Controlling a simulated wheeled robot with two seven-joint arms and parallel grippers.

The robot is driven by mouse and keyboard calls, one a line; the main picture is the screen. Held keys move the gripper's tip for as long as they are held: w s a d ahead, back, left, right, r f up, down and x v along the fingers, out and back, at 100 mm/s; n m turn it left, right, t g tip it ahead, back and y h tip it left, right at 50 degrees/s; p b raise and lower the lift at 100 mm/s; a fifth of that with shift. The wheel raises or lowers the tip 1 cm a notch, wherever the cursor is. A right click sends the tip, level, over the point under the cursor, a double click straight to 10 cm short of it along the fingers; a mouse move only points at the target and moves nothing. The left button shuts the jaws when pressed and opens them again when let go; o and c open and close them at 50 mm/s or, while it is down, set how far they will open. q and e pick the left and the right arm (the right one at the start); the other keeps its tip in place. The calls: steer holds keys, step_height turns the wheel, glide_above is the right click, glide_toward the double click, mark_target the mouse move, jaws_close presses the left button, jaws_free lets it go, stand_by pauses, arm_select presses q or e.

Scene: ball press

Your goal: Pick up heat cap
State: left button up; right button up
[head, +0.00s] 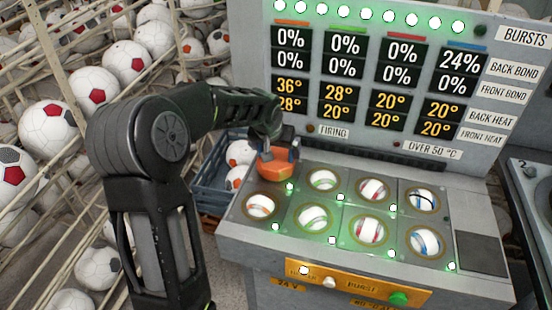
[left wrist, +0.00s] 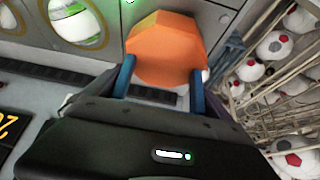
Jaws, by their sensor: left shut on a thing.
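The heat cap (head: 275,171) is an orange faceted piece at the back left position of the press. It hides the ball seat there, and I cannot tell whether it rests on the seat or is just above it. My left gripper (head: 278,150) reaches in from the left and is shut on the cap from above. In the left wrist view the cap (left wrist: 165,50) sits between the two blue fingers. My right gripper is not in view.
Several balls sit in round seats on the grey press top (head: 480,250), with green lights between them. The display panel (head: 390,80) rises behind. A blue crate (head: 212,180) with balls stands left of the press. Ball racks (head: 60,60) fill the left side.

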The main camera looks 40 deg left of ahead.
mark_target(278, 155)
arm_select(q)
steer(key=c, duration=0.6)
steer(key=shift+r, duration=0.1)
step_height(278, 155, up, 10)
steer(key=shift+b, duration=0.3)
stand_by(0.6)
